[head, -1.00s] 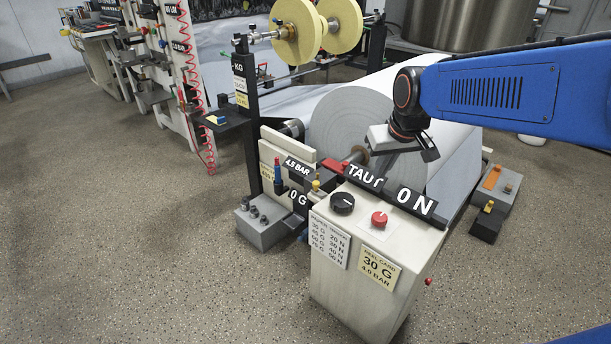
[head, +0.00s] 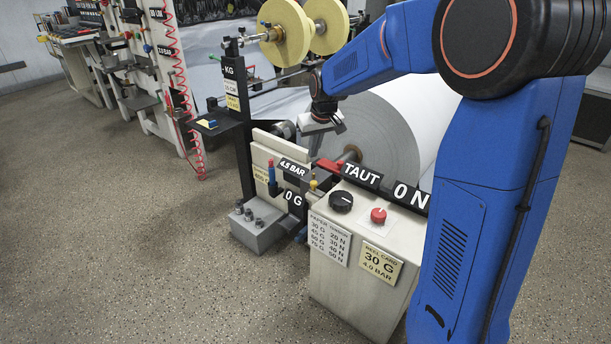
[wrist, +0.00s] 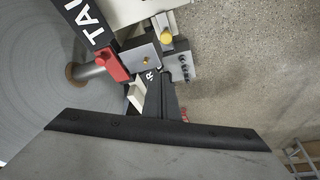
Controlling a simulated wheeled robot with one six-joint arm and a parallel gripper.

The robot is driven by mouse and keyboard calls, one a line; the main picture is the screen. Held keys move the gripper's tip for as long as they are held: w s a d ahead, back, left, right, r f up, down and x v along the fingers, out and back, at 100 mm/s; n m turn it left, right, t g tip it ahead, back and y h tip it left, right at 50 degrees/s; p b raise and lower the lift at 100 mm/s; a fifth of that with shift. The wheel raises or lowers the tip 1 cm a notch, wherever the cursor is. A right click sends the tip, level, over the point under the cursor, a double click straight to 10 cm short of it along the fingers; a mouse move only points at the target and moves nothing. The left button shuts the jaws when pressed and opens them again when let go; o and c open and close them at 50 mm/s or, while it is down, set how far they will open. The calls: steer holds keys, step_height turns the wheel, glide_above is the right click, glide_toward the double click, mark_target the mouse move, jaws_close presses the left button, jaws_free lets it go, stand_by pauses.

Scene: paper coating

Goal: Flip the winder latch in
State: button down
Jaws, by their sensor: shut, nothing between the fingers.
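A red latch-like piece (head: 328,165) sits at the shaft end of the large paper roll (head: 385,130), just left of the TAUT sign (head: 361,176). I cannot tell for certain that it is the winder latch. The red piece also shows in the wrist view (wrist: 110,62), left of centre, beside the roll's brown core. My gripper (head: 320,124) is above and slightly left of the red piece in the head view, apart from it. It is shut and empty; its fingertips are hard to make out. A broad grey surface with a black edge fills the bottom of the wrist view.
A control cabinet (head: 340,262) with a black knob (head: 341,201) and a red knob (head: 378,215) stands in front of the roll. A black post (head: 239,110) and a grey base block (head: 258,228) stand left. Yellow reels (head: 287,33) hang above. The floor at left is open.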

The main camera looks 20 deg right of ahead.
steer(key=shift+w+a+f, duration=0.25)
steer(key=shift+w+a, duration=0.05)
steer(key=shift+w, duration=0.15)
glide_above(319, 191)
steer(key=w+a, duration=0.2)
steer(key=w, duration=0.1)
steer(key=shift+d+f, duration=0.1)
steer(key=shift+f, duration=4.7)
steer(key=shift+s+d, duration=0.95)
steer(key=shift+s, duration=0.3)
steer(key=shift+s+f, duration=0.1)
steer(key=shift+s, duration=0.05)
